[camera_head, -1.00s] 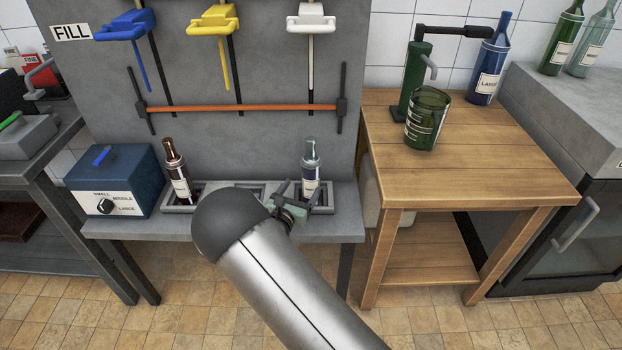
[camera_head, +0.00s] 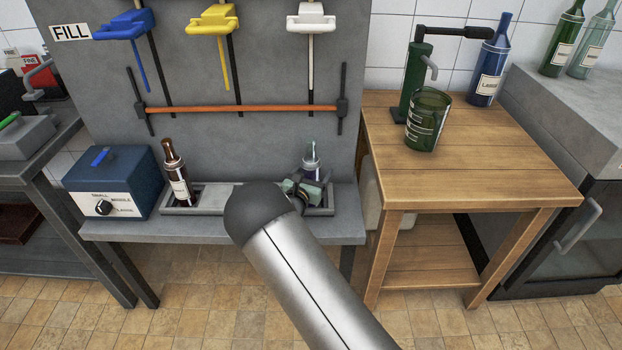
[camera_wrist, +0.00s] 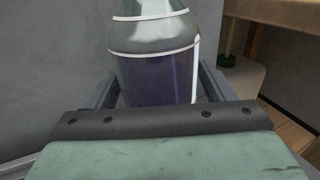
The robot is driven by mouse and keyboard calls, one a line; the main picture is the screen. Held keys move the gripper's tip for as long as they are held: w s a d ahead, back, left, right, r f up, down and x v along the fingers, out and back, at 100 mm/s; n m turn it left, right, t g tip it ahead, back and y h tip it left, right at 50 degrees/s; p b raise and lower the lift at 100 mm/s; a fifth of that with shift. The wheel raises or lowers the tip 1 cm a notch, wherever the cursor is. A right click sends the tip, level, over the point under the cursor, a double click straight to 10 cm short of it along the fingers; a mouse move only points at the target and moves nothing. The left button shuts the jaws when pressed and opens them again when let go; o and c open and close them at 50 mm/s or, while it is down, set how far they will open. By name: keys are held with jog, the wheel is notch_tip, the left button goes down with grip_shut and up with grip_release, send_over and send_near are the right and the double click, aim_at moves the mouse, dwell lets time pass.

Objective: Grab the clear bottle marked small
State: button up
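A clear bottle (camera_head: 311,153) with dark purple contents stands upright in the right part of the tray on the filling bench. My gripper (camera_head: 309,184) is right in front of it and hides its lower body and label in the head view. The fingertips look spread apart, one toward each side of the bottle. In the wrist view the bottle (camera_wrist: 153,65) stands upright just beyond the gripper's dark front bar, with pale rings at its shoulder. Its base is hidden, and I cannot read any size marking. I cannot tell whether the fingers touch it.
A brown bottle (camera_head: 176,175) stands in the left part of the grey tray (camera_head: 210,196). A blue box with a size dial (camera_head: 113,183) is left of it. Filling levers and an orange bar (camera_head: 240,108) are above. A wooden table (camera_head: 470,160) with a green jug (camera_head: 427,120) stands right.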

aim_at(309, 153)
jog(key=c, duration=1.5)
jog(key=shift+r, duration=0.1)
jog(key=shift+c, duration=0.2)
jog(key=shift+r, duration=0.2)
jog(key=shift+r+p, duration=0.3)
jog(key=shift+r, duration=1)
jog(key=s+r, duration=0.1)
jog(key=r, duration=0.1)
jog(key=s+a+r+p, duration=0.1)
jog(key=s+r, duration=0.3)
jog(key=shift+a+r, duration=0.15)
jog(key=shift+a, duration=0.1)
jog(key=s, duration=0.1)
jog(key=s+r, duration=0.1)
jog(key=s+a, duration=0.1)
jog(key=shift+s+r+p, duration=0.15)
jog(key=shift+r+p, duration=0.05)
jog(key=shift+p, duration=0.2)
jog(key=shift+s+a+r+p, duration=0.1)
jog(key=shift+s+a+r, duration=0.2)
jog(key=shift+s, duration=0.5)
jog(key=shift+s+a+r+p, duration=0.15)
jog(key=shift+s+r, duration=0.3)
jog(key=shift+s, duration=0.4)
jog(key=shift+s+a+r+p, duration=0.1)
jog(key=shift+s+a+r, duration=0.2)
jog(key=shift+s, duration=0.5)
jog(key=shift+s+r, duration=0.1)
